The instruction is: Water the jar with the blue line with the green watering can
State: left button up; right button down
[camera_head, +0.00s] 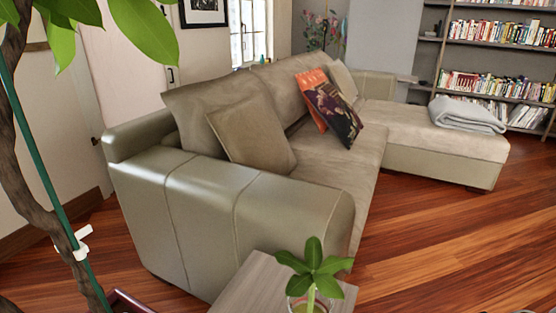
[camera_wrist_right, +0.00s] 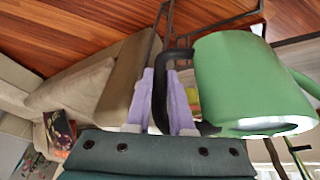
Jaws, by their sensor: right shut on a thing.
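A clear jar (camera_head: 309,303) with yellowish content holds a leafy green plant (camera_head: 312,266). It stands on a small grey wooden table (camera_head: 262,283) at the bottom of the head view, its lower part cut off. No blue line is visible on the part that shows. The green watering can (camera_wrist_right: 243,80) fills the right of the right wrist view. My right gripper (camera_wrist_right: 168,100) is shut on its black handle (camera_wrist_right: 160,85), with the pale purple fingers either side of it. Neither gripper shows in the head view.
A beige sofa (camera_head: 240,205) with cushions stands just behind the small table. A large potted plant's trunk (camera_head: 30,190) with a green stake rises at the left. Wooden floor (camera_head: 440,240) is clear at the right. Bookshelves (camera_head: 495,85) stand at the back right.

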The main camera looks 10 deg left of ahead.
jog(key=w+d+r+b, duration=0.2)
jog(key=w+d+r, duration=0.2)
jog(key=w+d, duration=0.1)
jog(key=shift+d, duration=0.5)
jog(key=shift+r, duration=0.1)
dwell(0.5)
